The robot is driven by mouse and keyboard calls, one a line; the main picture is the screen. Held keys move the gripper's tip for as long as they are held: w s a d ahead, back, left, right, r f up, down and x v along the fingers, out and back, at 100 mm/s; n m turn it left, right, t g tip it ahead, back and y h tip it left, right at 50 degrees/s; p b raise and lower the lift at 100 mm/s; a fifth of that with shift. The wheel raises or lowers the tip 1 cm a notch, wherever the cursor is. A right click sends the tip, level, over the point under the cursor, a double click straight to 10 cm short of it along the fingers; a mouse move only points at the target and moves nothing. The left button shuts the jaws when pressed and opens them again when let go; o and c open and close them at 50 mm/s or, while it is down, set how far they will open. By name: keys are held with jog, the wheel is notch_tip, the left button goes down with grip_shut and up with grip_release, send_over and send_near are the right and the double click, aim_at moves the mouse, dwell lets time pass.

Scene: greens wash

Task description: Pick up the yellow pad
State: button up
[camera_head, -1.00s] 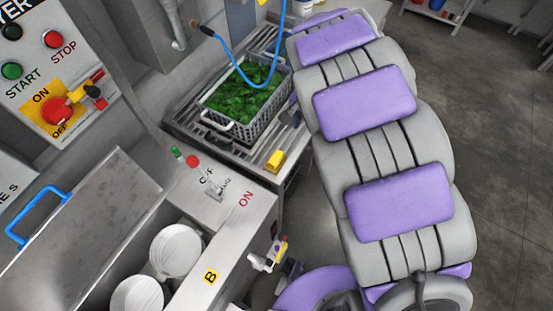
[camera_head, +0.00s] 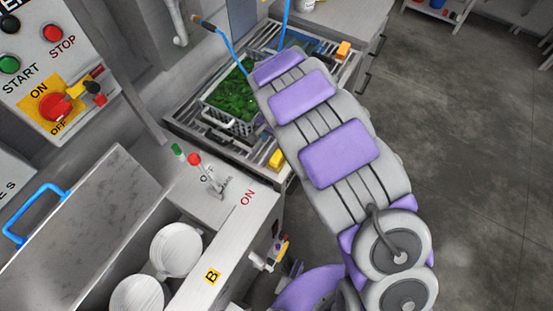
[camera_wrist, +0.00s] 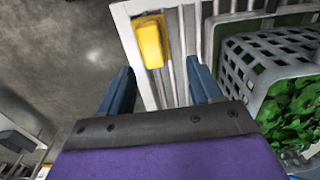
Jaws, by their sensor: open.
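The yellow pad (camera_head: 276,159) is a small block lying on the slatted metal rack near its front right edge, below the crate. In the wrist view the yellow pad (camera_wrist: 151,41) shows ahead of my gripper (camera_wrist: 160,88), between the lines of its two blue fingers and nearer the left one. The fingers are spread apart and nothing is between them; the pad is beyond the tips. In the head view my purple and grey arm reaches over the rack and hides my gripper.
A grey crate (camera_head: 207,109) of greens stands on the rack (camera_head: 190,122) close beside the pad. An orange block (camera_head: 343,49) lies at the rack's far right. A steel counter (camera_head: 215,236) with levers (camera_head: 207,173) is in front. Open floor (camera_head: 470,170) lies to the right.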

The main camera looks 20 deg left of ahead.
aim_at(277, 155)
notch_tip(277, 155, down, 3)
jog(key=shift+f, duration=0.1)
jog(key=shift+s+d+f+b, duration=0.1)
jog(key=shift+d+f+b, duration=0.3)
jog(key=shift+d+f, duration=0.15)
notch_tip(277, 155, down, 4)
jog(key=shift+s+d+r+b, duration=0.1)
jog(key=shift+s+b, duration=0.05)
jog(key=shift+b, duration=0.35)
jog(key=shift+a+f, duration=0.25)
jog(key=shift+f, duration=0.05)
jog(key=shift+d+r, duration=0.15)
jog(key=shift+d, duration=0.05)
jog(key=c, duration=0.7)
jog(key=shift+a+r, duration=0.1)
jog(key=shift+r, duration=0.45)
jog(key=shift+c, duration=0.3)
jog(key=r, duration=0.1)
jog(key=r+p, duration=0.1)
jog(key=shift+s+d+r, duration=0.2)
jog(key=shift+d+r, duration=0.1)
jog(key=shift+d, duration=0.05)
jog(key=s+d+r+p, duration=0.1)
jog(key=s+d+p, duration=0.1)
jog(key=s+d, duration=0.8)
jog(key=shift+d+r, duration=0.15)
jog(key=shift+d, duration=0.6)
